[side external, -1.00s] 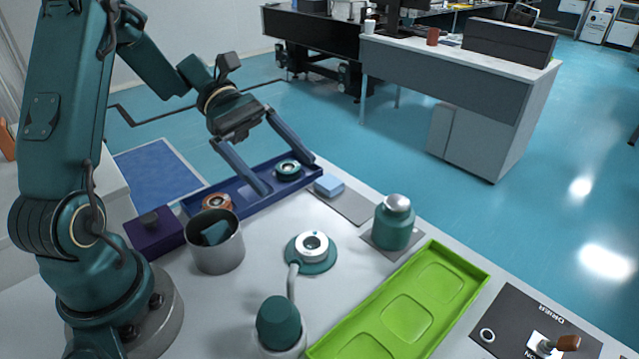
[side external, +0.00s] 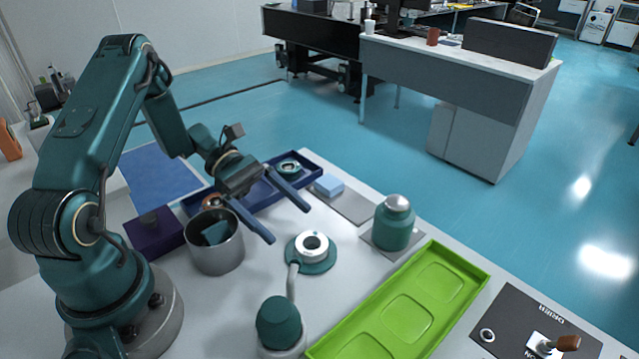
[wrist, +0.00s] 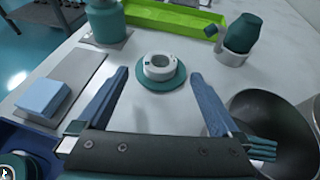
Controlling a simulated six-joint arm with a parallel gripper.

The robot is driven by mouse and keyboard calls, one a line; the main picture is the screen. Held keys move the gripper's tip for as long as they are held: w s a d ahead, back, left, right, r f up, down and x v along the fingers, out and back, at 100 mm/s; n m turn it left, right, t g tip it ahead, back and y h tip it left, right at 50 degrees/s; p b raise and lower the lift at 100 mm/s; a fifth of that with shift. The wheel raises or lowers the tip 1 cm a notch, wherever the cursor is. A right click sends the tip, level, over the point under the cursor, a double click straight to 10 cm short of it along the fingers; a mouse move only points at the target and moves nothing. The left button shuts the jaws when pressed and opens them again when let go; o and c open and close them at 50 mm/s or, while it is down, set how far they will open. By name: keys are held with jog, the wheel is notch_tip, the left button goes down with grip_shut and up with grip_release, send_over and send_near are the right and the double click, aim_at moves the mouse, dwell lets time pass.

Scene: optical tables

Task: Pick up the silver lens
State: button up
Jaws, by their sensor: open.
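The silver lens (side external: 312,243) is a short ring with a dark centre hole. It sits on a round teal base (side external: 313,264) on the white table. In the wrist view the lens (wrist: 159,66) lies ahead of my gripper (wrist: 160,82), roughly centred between the fingertips. In the side view my gripper (side external: 291,223) is open and empty, with its two long blue fingers slanting down. The fingertips are above the table, just behind and to the left of the lens, not around it.
A metal pot (side external: 215,253) stands left of the lens. A teal bottle (side external: 393,225) stands to the right. A green tray (side external: 478,283) lies at front right, a blue tray (side external: 312,158) behind. A teal-capped holder (side external: 279,325) stands in front.

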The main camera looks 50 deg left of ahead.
aim_at(308, 241)
jog(key=x, duration=0.6)
jog(key=shift+a, duration=0.1)
jog(key=c, duration=1.4)
jog(key=shift+c, duration=0.2)
